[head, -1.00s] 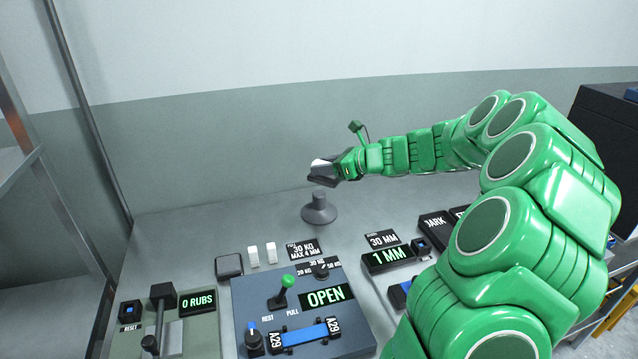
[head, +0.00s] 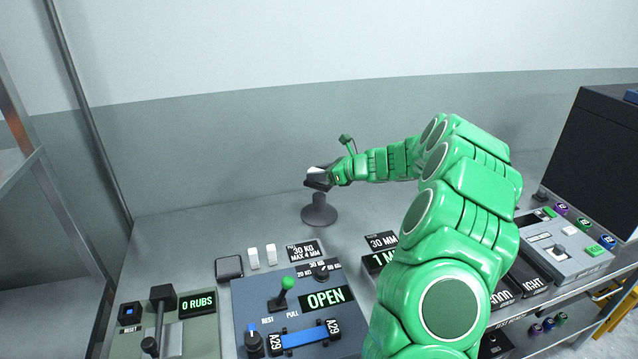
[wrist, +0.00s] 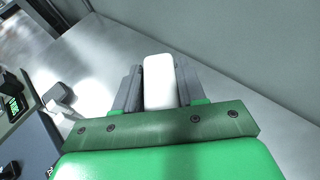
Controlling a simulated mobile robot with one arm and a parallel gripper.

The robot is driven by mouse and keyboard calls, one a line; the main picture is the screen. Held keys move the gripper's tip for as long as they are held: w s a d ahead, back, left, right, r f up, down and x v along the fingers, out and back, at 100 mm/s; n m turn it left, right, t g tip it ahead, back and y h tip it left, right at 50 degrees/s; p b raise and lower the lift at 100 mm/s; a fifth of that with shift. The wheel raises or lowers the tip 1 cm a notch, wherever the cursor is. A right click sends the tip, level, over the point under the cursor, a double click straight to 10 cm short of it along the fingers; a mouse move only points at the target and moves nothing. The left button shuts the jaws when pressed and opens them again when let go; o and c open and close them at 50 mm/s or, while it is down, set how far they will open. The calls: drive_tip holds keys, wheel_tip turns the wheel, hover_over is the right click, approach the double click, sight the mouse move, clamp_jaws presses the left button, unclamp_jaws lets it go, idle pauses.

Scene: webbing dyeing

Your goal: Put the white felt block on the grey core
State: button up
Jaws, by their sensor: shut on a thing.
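My gripper (head: 318,178) is shut on the white felt block (wrist: 160,82), which sits between its two grey fingers in the wrist view. In the head view only a small pale part of the block shows at the gripper. The grey core (head: 319,212), a short post on a wide round foot, stands upright on the bench. My gripper is at the post's top in the head view; I cannot tell whether the block touches it. I cannot make out the core in the wrist view.
Two small white blocks (head: 262,256) and a dark square pad (head: 229,267) lie in front of the core. A blue-grey pull tester (head: 262,306) reading OPEN stands nearer. The bench behind and left of the core is clear up to the wall (head: 230,160).

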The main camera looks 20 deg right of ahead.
drive_tip(key=shift+w+d+f, duration=0.1)
drive_tip(key=shift+w+f, duration=0.4)
drive_tip(key=shift+f, duration=1.5)
drive_tip(key=shift+f, duration=0.1)
drive_tip(key=o, duration=1.1)
drive_tip(key=shift+c, duration=0.2)
